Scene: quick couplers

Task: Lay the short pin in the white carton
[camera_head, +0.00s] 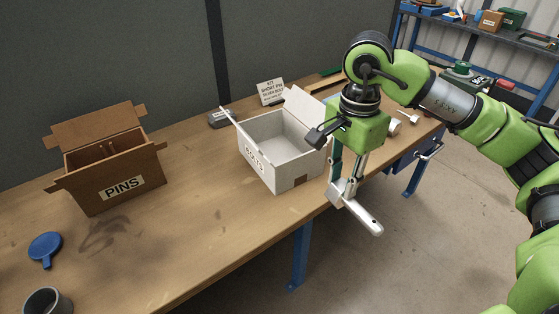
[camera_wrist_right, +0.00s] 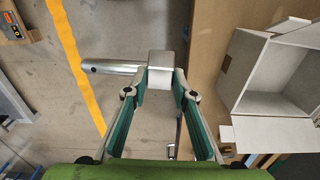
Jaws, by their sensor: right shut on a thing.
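The white carton (camera_head: 272,152) stands open on the bench, with flaps up and lettering on its front. The part of its inside that shows looks empty. My right gripper (camera_head: 346,182) is just right of the carton, beyond the bench's front edge. It is shut on a silver pin (camera_head: 362,217), gripping the squarish head, with the round shaft sticking out sideways. In the right wrist view the pin (camera_wrist_right: 112,68) shows over the floor, apart from the carton (camera_wrist_right: 272,75), and my fingertips (camera_wrist_right: 161,76) clasp its head. My left gripper is not in view.
A brown carton (camera_head: 122,187) marked PINS stands open at left. A blue lid (camera_head: 45,249) and a dark cup (camera_head: 47,302) are at front left. A sign card (camera_head: 270,92) stands behind the white carton. Small pale parts (camera_head: 408,117) lie right of my gripper. Bench between cartons is clear.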

